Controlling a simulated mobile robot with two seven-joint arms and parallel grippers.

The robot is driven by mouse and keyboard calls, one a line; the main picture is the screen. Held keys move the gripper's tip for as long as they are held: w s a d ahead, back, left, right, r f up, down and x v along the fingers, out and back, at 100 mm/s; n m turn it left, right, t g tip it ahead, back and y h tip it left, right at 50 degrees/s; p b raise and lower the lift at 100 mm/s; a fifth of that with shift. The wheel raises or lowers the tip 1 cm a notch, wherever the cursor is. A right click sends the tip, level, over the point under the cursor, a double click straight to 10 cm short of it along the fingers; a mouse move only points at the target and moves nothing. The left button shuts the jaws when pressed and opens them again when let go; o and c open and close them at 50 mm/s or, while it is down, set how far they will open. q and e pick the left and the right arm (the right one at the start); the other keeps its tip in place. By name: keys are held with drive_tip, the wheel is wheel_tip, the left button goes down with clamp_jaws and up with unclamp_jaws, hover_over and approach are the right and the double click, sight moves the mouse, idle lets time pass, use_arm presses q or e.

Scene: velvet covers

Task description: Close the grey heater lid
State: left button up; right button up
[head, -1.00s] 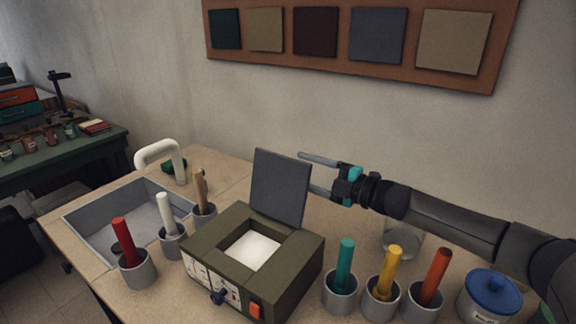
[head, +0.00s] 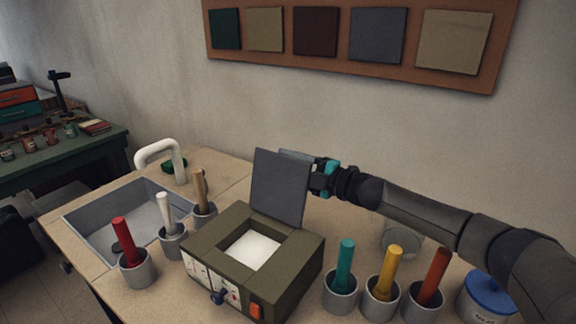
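The grey heater lid (head: 280,187) stands open, nearly upright, at the back edge of the olive heater box (head: 300,262). A pale white surface (head: 252,250) shows in the box's open top. My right gripper (head: 298,158) is behind the lid at its upper right edge. Its fingers are partly hidden by the lid, and I cannot tell whether they touch it or how far apart they are. My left gripper is not in view.
Cups with teal (head: 346,262), yellow (head: 388,268) and red (head: 433,275) sticks stand right of the heater. Cups with red, white and tan sticks stand left, beside a sink (head: 85,222) with a white faucet (head: 160,146). A blue-lidded jar (head: 489,290) is at the right, partly behind my arm.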

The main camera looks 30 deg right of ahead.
clamp_jaws()
idle(1.1)
